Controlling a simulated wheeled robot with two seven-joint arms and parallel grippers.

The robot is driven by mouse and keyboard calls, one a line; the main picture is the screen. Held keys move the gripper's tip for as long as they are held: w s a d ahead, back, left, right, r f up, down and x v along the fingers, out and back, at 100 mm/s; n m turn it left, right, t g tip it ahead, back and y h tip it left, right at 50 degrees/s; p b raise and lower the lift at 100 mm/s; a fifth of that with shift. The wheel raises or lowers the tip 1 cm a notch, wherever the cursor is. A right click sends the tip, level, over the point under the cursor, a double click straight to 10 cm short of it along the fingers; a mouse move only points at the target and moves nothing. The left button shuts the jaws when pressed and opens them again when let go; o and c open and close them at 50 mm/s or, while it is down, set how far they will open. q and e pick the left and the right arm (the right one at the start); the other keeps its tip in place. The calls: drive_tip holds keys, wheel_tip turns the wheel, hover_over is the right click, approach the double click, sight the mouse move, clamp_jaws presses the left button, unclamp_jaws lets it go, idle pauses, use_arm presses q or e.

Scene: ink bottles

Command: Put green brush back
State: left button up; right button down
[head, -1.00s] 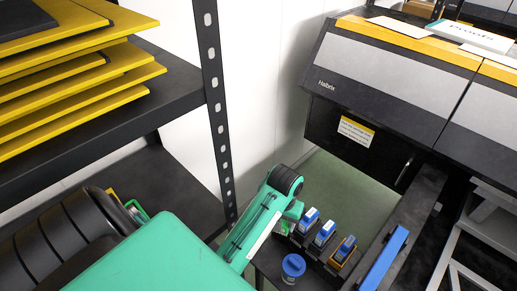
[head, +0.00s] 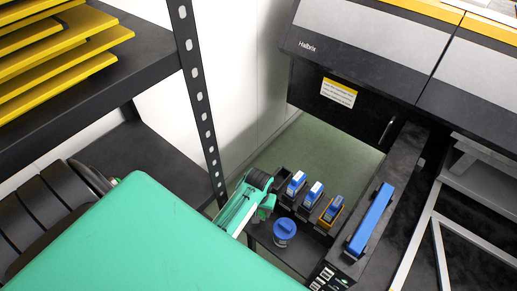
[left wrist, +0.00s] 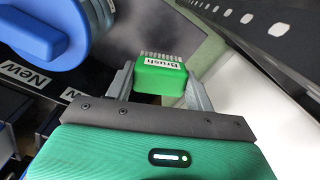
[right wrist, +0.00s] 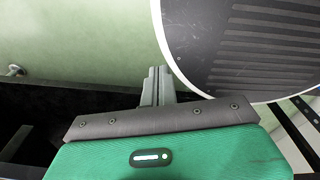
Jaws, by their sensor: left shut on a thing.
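The green brush (left wrist: 160,78), a block with a white "Brush" label and pale bristles, is between the fingers of my left gripper (left wrist: 158,85) in the left wrist view. The gripper is shut on it, bristles pointing away. In the head view my left arm reaches down beside the ink bottles, and its wrist covers most of the gripper. My right gripper (right wrist: 157,88) shows only in the right wrist view, its fingers together and empty.
Several blue-capped bottles (head: 314,195) stand in a row of holders, one holder orange. A blue-lidded jar (head: 284,233) is in front of them. A blue bar (head: 371,219) lies on the dark ledge to the right. A shelf post (head: 199,100) rises behind my left arm.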

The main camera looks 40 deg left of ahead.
use_arm(q)
drive_tip(key=shift+f, duration=2)
drive_tip(key=o, duration=1)
drive_tip(key=shift+f, duration=0.15)
drive_tip(key=shift+c, duration=0.2)
wheel_tip(320, 180, up, 12)
drive_tip(key=shift+r, duration=0.2)
drive_tip(key=shift+s, duration=0.1)
